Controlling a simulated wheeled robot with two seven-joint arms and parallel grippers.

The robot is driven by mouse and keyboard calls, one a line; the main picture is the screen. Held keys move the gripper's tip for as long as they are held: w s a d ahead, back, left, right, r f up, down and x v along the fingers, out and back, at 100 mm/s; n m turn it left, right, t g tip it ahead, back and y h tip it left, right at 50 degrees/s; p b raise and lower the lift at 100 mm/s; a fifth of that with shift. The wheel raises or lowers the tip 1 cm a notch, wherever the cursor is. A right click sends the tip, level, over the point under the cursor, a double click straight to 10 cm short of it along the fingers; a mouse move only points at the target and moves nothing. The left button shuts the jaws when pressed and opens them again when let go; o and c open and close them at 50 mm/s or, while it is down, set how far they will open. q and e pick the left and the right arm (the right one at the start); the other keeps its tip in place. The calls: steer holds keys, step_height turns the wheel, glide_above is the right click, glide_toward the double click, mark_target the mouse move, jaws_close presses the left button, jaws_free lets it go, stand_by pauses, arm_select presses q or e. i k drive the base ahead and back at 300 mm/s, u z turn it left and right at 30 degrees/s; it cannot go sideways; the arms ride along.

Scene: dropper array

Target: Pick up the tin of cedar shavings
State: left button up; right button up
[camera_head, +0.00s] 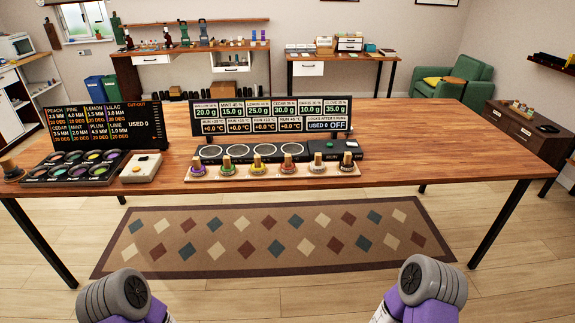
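No tin can be made out for sure as the cedar shavings. Several small stoppered vessels stand along a wooden strip (272,175) at the table's front edge, with differently coloured bases, too small to read. A dark tray (22,180) at the left holds several round coloured pots. A display panel (270,119) behind the strip includes a cedar entry in its fourth column, and a black board (106,124) at the left also lists cedar. Only grey and purple links of my arms show at the bottom edge. Neither gripper is in view.
The wooden table (440,150) is bare on its right side. Dark discs and a black unit (335,150) lie behind the strip, and a pale box (141,168) sits beside the tray. A patterned rug (270,240) lies on the floor under and before the table.

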mark_target(288, 167)
steer(key=u, duration=0.75)
steer(key=i, duration=0.95)
steer(key=z, duration=0.3)
